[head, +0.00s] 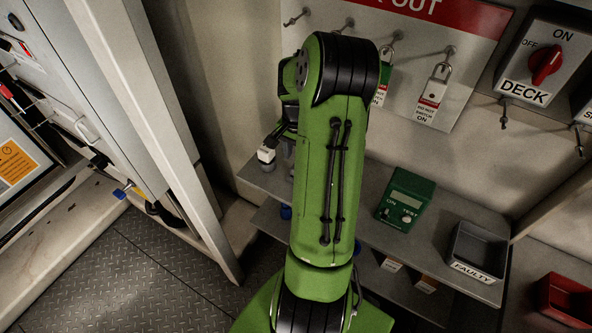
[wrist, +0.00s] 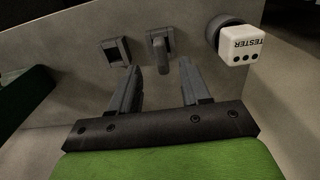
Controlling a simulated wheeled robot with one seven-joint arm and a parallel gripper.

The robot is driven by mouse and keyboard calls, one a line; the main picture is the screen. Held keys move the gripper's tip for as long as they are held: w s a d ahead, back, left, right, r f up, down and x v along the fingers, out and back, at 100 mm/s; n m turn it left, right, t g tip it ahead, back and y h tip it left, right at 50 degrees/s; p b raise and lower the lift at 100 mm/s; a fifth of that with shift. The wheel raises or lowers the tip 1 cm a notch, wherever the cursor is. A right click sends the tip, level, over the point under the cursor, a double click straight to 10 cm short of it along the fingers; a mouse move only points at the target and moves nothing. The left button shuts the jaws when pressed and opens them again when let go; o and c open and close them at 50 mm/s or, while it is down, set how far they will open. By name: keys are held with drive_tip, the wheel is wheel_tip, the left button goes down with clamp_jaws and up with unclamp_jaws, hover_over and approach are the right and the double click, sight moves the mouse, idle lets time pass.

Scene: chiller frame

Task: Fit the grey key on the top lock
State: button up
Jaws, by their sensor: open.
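My gripper (wrist: 158,68) is open, with its two fingers apart in the wrist view. A grey upright piece with a square head (wrist: 160,48), which looks like the grey key, stands on the shelf beyond and between the fingertips. I see no contact with it. In the head view my green arm hides most of the gripper and the grey piece. The chiller frame (head: 140,110) stands at the left, with a blue key-like piece (head: 122,191) low on it. I cannot tell which fitting is the top lock.
The shelf (head: 400,243) also holds a green test box (head: 405,198) and a FAULTY tray (head: 476,250). Padlocks (head: 432,95) hang on the wall board.

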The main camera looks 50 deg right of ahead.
wheel_tip(320, 180, down, 5)
drive_tip(key=shift+w+f+b, duration=0.1)
drive_tip(key=shift+f+b, duration=0.1)
drive_tip(key=shift+b, duration=0.25)
drive_tip(key=shift+a, duration=0.1)
clamp_jaws()
idle(0.3)
